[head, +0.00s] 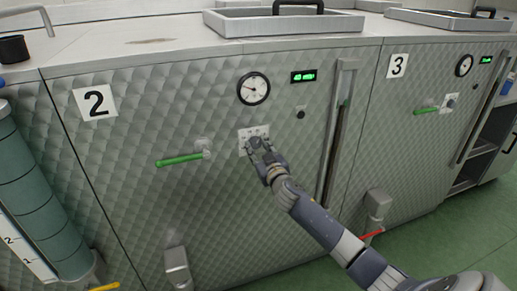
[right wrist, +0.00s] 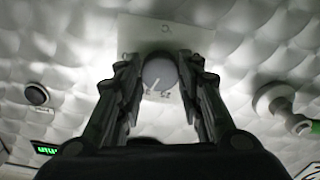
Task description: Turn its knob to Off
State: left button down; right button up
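The knob (head: 255,142) is a grey round dial on a white plate (head: 243,133) on the front of machine 2. In the right wrist view the knob (right wrist: 160,74) sits between my right gripper's fingers (right wrist: 159,66), one on each side, seemingly touching it. A pale pointer line on it slants down-left in that view; the plate's marks are too small to read. In the head view my right gripper (head: 257,148) reaches the knob from the lower right and partly hides it. My left gripper is not in view.
Above the plate are a round gauge (head: 253,88) and a green-lit display (head: 303,76). A green-handled valve (head: 181,159) is left of the knob. Machine 3 (head: 397,66) with similar controls stands at right. A teal cylinder (head: 42,190) stands at left.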

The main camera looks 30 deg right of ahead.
jog(key=shift+n, duration=0.3)
jog(key=n+p, duration=0.1)
jog(key=n, duration=0.5)
jog(key=shift+r, duration=0.1)
jog(key=n, duration=0.4)
jog(key=shift+p, duration=0.35)
jog(key=n, duration=0.3)
jog(key=shift+n+p, duration=0.3)
jog(key=shift+n, duration=0.1)
jog(key=n, duration=0.3)
jog(key=shift+p, duration=0.35)
jog(key=n+p, duration=0.1)
jog(key=n, duration=0.3)
jog(key=n+p, duration=0.1)
jog(key=n, duration=0.3)
jog(key=shift+n+p, duration=0.35)
jog(key=shift+n, duration=0.95)
